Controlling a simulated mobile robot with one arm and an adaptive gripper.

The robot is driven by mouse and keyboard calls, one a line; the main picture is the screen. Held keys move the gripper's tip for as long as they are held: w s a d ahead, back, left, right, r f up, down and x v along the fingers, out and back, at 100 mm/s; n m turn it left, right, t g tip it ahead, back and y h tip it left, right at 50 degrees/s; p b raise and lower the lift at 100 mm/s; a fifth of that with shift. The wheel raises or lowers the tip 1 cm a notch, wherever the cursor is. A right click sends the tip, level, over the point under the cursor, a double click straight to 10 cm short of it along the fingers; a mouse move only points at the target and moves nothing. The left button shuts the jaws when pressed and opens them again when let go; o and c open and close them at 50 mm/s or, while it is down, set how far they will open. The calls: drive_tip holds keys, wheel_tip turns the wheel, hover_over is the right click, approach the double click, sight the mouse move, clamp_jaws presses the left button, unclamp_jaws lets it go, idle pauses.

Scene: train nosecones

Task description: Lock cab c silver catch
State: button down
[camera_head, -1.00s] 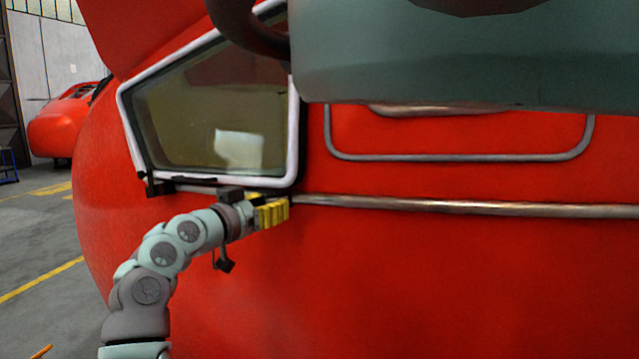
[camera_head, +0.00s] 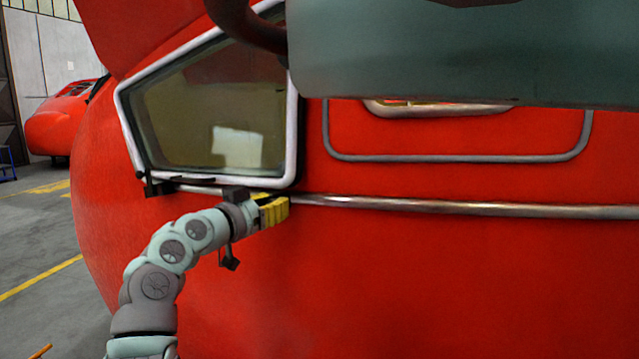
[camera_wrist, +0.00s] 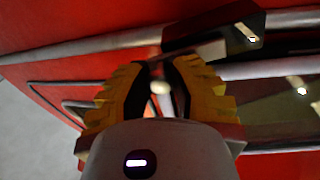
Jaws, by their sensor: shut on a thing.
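My gripper (camera_head: 280,207) is at the lower right corner of the cab window (camera_head: 205,115), against the red cab (camera_head: 420,275). Its yellow fingers also show in the wrist view (camera_wrist: 158,82). They are closed around a small silver piece (camera_wrist: 160,87), which looks like the catch. Only its pale rounded end shows between the fingers; the rest is hidden, so I cannot tell its position. In the head view the fingers cover the catch.
A silver rail (camera_head: 470,208) runs along the cab to the right of my gripper. The window has a white frame (camera_head: 291,150). A dark block (camera_wrist: 215,35) sits close to the fingers in the wrist view. Open floor (camera_head: 40,240) lies at the left.

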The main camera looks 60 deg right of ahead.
sight(258, 180)
drive_tip(key=shift+n, duration=0.3)
drive_tip(key=n, duration=0.1)
drive_tip(key=r+n+b, duration=0.1)
drive_tip(key=n, duration=0.1)
drive_tip(key=w+n+t, duration=0.1)
drive_tip(key=n, duration=0.1)
drive_tip(key=shift+r, duration=0.4)
drive_tip(key=n, duration=0.2)
drive_tip(key=w+r+n+t, duration=0.1)
drive_tip(key=n, duration=0.3)
drive_tip(key=shift+w+r+t+p, duration=0.3)
drive_tip(key=shift+w+p, duration=0.1)
drive_tip(key=n, duration=0.1)
drive_tip(key=w+n+p, duration=0.1)
drive_tip(key=n, duration=0.1)
drive_tip(key=shift+a+r+n+t, duration=0.1)
drive_tip(key=shift+r+n+t, duration=0.1)
drive_tip(key=shift+n+t, duration=0.1)
drive_tip(key=n+p, duration=0.1)
drive_tip(key=w+n+p, duration=0.1)
drive_tip(key=n, duration=0.1)
drive_tip(key=shift+w+t, duration=0.15)
drive_tip(key=shift+t, duration=0.15)
drive_tip(key=shift+w+a+f+n+t+p, duration=0.1)
drive_tip(key=shift+w+n+t+p, duration=0.15)
drive_tip(key=shift+n, duration=0.3)
drive_tip(key=shift+w+n+t+p, duration=0.1)
drive_tip(key=shift+n+p, duration=0.25)
drive_tip(key=shift+n, duration=0.2)
drive_tip(key=shift+y, duration=0.3)
